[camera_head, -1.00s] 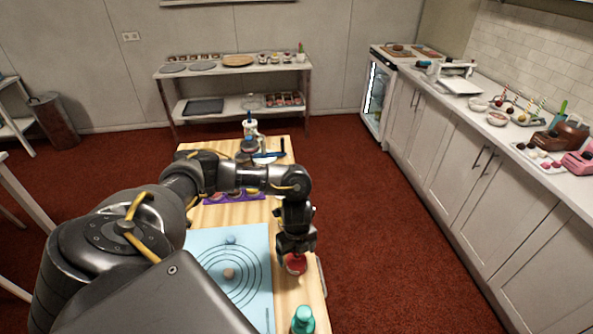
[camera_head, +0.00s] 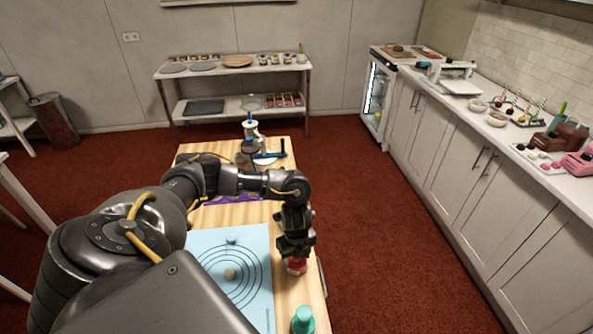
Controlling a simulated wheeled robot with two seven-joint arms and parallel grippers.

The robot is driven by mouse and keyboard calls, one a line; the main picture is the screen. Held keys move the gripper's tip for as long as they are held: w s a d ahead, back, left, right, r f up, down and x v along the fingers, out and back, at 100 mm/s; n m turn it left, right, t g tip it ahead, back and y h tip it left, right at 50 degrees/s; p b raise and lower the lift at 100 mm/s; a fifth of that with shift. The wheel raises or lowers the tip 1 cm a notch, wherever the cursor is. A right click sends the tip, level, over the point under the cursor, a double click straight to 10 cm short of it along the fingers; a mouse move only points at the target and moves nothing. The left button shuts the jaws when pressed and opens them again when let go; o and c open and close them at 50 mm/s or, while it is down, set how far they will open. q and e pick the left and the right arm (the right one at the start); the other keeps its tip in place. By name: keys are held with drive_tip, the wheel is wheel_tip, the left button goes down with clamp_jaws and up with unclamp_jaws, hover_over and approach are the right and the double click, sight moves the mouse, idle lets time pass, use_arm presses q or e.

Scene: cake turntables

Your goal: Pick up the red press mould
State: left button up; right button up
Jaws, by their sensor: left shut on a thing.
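The red press mould (camera_head: 297,267) is at the right side of the wooden table, partly hidden by my gripper above it. My left gripper (camera_head: 296,257) points down and is shut on the mould, with its fingers around the mould's upper part. I cannot tell whether the mould is touching the table or slightly above it. My right gripper is not in view.
A blue mat with dark rings (camera_head: 205,243) lies left of the mould, with a small round piece (camera_head: 230,273) on it. A teal press (camera_head: 303,320) stands in front. A dark-and-white device (camera_head: 250,130) stands at the table's far end.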

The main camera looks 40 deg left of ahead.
use_arm(q)
drive_tip(key=shift+r, duration=0.1)
drive_tip(key=shift+r, duration=0.2)
drive_tip(key=r, duration=0.3)
drive_tip(key=shift+s+d+r, duration=0.1)
drive_tip(key=shift+s+r, duration=0.15)
drive_tip(key=shift+s, duration=0.05)
drive_tip(key=s+d+r+p, duration=0.2)
drive_tip(key=s+d+r, duration=0.1)
drive_tip(key=s+r, duration=0.8)
drive_tip(key=w+d+r+n+b, duration=0.4)
drive_tip(key=w+d+n+b, duration=0.25)
drive_tip(key=w+n, duration=0.4)
drive_tip(key=w+d+r+n+b, duration=0.1)
drive_tip(key=w+d+r+n, duration=0.1)
drive_tip(key=r+n, duration=0.2)
drive_tip(key=w+d+r+n+b, duration=0.1)
drive_tip(key=w+d+r+n, duration=0.1)
drive_tip(key=r+n, duration=0.2)
drive_tip(key=shift+w+d+r, duration=0.35)
drive_tip(key=shift+r, duration=0.6)
